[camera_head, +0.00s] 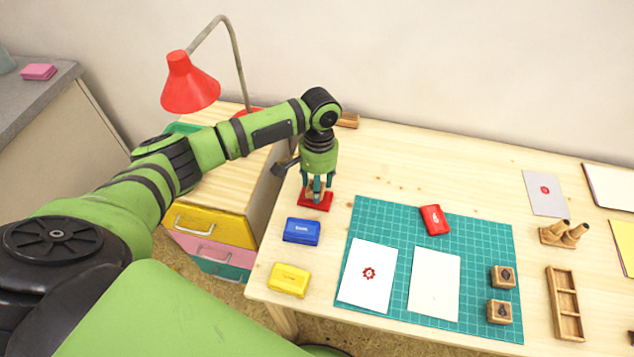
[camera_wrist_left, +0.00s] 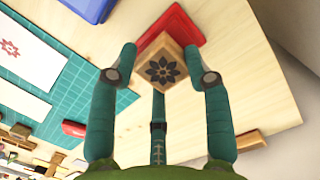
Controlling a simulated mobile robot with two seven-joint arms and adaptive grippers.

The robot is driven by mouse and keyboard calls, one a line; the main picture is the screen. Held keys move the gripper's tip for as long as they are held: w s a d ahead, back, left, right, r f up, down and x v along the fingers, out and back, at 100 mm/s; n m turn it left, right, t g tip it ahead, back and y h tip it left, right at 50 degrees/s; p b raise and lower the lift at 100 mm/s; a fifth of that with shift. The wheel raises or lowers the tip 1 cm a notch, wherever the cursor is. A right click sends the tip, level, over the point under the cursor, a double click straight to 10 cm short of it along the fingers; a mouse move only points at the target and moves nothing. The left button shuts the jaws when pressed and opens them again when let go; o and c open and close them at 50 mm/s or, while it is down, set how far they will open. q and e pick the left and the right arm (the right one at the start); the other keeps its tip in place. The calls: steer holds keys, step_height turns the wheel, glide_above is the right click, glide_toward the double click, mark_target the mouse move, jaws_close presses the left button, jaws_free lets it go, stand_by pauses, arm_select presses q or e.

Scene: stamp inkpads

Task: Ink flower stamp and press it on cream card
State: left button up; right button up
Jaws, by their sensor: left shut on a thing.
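My left gripper (camera_head: 316,188) is shut on a wooden stamp with a dark flower on its top. The flower stamp (camera_wrist_left: 163,68) shows between the fingers in the left wrist view, with my left gripper (camera_wrist_left: 163,75) around it. The open red inkpad (camera_head: 316,204) lies under the stamp, near the table's left edge; it also shows in the left wrist view (camera_wrist_left: 178,32). The stamp is at or just above the pad; I cannot tell if they touch. The blank cream card (camera_head: 434,284) lies on the green mat. My right gripper is not in view.
A white card (camera_head: 366,273) with a red print lies left of the cream card. Blue (camera_head: 301,231) and yellow (camera_head: 289,279) inkpads lie left of the green mat (camera_head: 490,238). A red lid (camera_head: 435,220) and two wooden stamps (camera_head: 501,276) are on the mat.

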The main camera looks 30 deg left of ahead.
arm_select(q)
steer(key=shift+f, duration=0.3)
stand_by(0.5)
steer(key=shift+f, duration=0.25)
steer(key=shift+s+f+p, duration=0.15)
steer(key=shift+s+p, duration=0.05)
steer(key=shift+p, duration=0.15)
stand_by(2.5)
steer(key=shift+w+r+p, duration=0.15)
steer(key=shift+r+p, duration=0.5)
steer(key=shift+p, duration=0.3)
step_height(320, 180, up, 6)
steer(key=p, duration=0.6)
steer(key=shift+f+p, duration=0.1)
steer(key=shift+p, duration=0.25)
steer(key=shift+f, duration=0.1)
